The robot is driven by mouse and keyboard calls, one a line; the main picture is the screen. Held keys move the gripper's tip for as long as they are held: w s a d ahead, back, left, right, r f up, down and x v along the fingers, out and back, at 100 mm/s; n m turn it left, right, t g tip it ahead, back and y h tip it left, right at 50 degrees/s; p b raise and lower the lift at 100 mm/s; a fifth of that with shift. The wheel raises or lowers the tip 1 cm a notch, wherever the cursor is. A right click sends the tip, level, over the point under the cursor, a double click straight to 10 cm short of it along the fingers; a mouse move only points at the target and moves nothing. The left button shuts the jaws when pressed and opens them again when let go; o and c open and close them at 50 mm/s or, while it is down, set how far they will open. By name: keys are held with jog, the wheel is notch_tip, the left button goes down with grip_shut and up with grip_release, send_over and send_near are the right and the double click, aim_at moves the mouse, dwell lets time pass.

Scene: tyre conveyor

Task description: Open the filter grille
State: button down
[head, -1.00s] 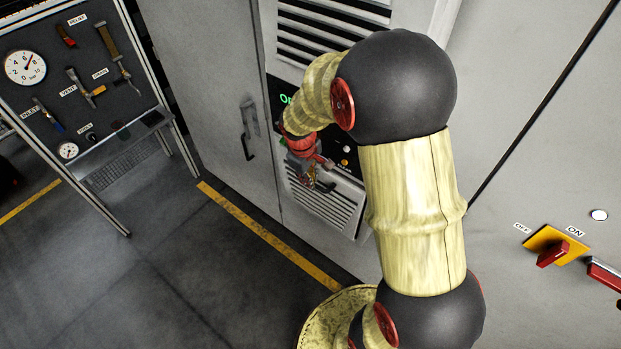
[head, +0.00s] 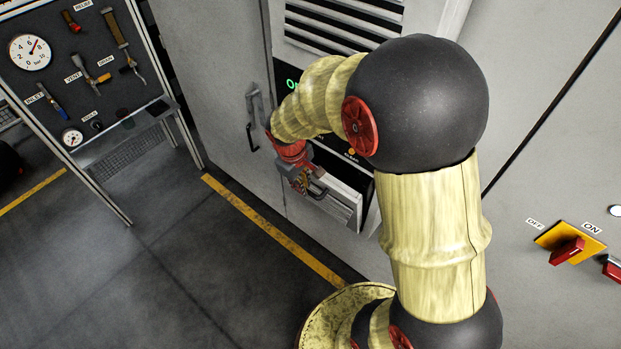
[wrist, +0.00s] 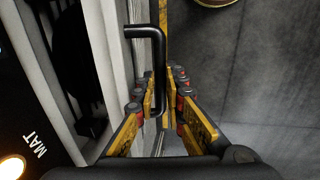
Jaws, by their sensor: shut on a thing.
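The filter grille (head: 334,207) is a pale slatted panel low on the grey cabinet. It is tilted out at its top, with a dark gap behind it. Its black bar handle (wrist: 159,65) runs between the fingers in the wrist view. My gripper (head: 303,184) is at the grille's upper part, and in the wrist view my gripper (wrist: 163,112) is shut on the handle. In the head view my arm and gripper hide part of the grille and of the panel above it.
A yellow floor line (head: 270,236) runs along the cabinet's foot. A tool board (head: 85,65) with gauges stands at the left. A red switch on a yellow plate (head: 568,247) is at the right. The floor (head: 150,265) in front is clear.

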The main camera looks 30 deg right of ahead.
jog(key=s+a+f+t+h+b, duration=0.1)
jog(key=s+a+f+h+b, duration=0.15)
jog(key=a+f+b, duration=0.45)
jog(key=s+a+f+t+h+b, duration=0.1)
jog(key=s+a+f+h+b, duration=0.2)
jog(key=a+b, duration=0.5)
jog(key=s+a+f+t+h+b, duration=0.1)
jog(key=f+h+b, duration=0.5)
jog(key=f+b, duration=1)
jog(key=shift+a+f+t, duration=0.45)
jog(key=shift+a+t, duration=0.15)
jog(key=shift+a, duration=0.55)
jog(key=shift+h, duration=0.25)
jog(key=c, duration=2)
grip_release()
jog(key=shift+d, duration=0.1)
jog(key=shift+c, duration=0.2)
jog(key=shift+o, duration=0.2)
